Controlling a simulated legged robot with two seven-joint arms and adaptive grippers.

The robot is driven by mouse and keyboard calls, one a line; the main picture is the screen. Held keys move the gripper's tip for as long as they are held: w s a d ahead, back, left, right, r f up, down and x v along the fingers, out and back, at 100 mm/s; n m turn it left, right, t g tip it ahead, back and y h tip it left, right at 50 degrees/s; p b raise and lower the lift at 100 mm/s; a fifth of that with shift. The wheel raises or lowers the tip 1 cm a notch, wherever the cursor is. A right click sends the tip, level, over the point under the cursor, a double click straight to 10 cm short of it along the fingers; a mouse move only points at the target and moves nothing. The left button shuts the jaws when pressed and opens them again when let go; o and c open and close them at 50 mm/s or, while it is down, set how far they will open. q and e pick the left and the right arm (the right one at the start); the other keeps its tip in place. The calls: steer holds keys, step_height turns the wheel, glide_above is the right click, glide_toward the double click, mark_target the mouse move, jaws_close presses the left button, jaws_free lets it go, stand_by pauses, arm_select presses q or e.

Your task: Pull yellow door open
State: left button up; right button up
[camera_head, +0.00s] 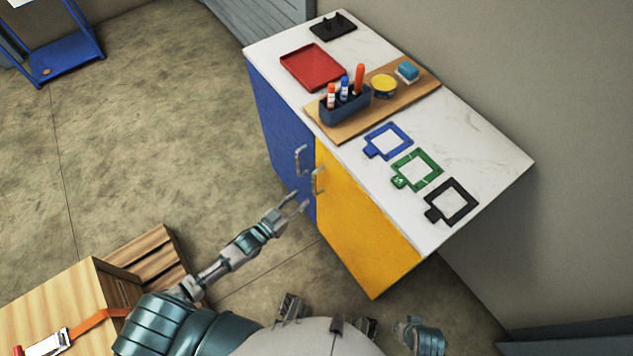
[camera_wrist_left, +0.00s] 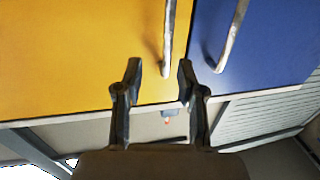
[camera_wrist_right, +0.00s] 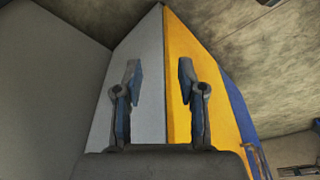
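The yellow door (camera_head: 355,225) is closed on the right half of the cabinet front, beside the blue door (camera_head: 280,135). Its metal handle (camera_head: 319,181) stands near the seam with the blue door's handle (camera_head: 300,160). My left gripper (camera_head: 296,204) is open and empty, just in front of the doors and below the handles. In the left wrist view, the yellow door's handle (camera_wrist_left: 168,45) appears ahead, between the lines of the open fingers (camera_wrist_left: 159,68), nearer the right finger and not gripped. In the right wrist view, my right gripper (camera_wrist_right: 158,68) is open and empty, facing the cabinet's grey side and yellow door edge (camera_wrist_right: 178,80).
The white countertop (camera_head: 480,130) holds a red tray (camera_head: 312,66), a wooden board (camera_head: 405,100) with several items, and blue, green and black frames. Wooden crates (camera_head: 150,260) stand at the lower left.

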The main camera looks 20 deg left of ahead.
mark_target(313, 184)
arm_select(q)
steer(key=w, duration=0.2)
steer(key=w+d, duration=0.1)
steer(key=w, duration=0.2)
steer(key=w+b, duration=0.1)
steer(key=w, duration=0.1)
steer(key=shift+w+d+f, duration=0.15)
steer(key=shift+d+f, duration=0.05)
steer(key=shift+f, duration=0.1)
steer(key=shift+w+d, duration=0.2)
steer(key=shift+w, duration=0.05)
steer(key=shift+w+d+r, duration=0.1)
steer(key=shift+d, duration=0.15)
steer(key=shift+d+r, duration=0.1)
steer(key=shift+d, duration=0.55)
steer(key=c, duration=0.4)
steer(key=shift+a, duration=0.2)
jaws_close()
steer(key=shift+a, duration=0.4)
arm_select(e)
steer(key=r, duration=0.1)
steer(key=w+a+r, duration=0.1)
steer(key=a+r+t, duration=0.1)
steer(key=shift+w, duration=0.25)
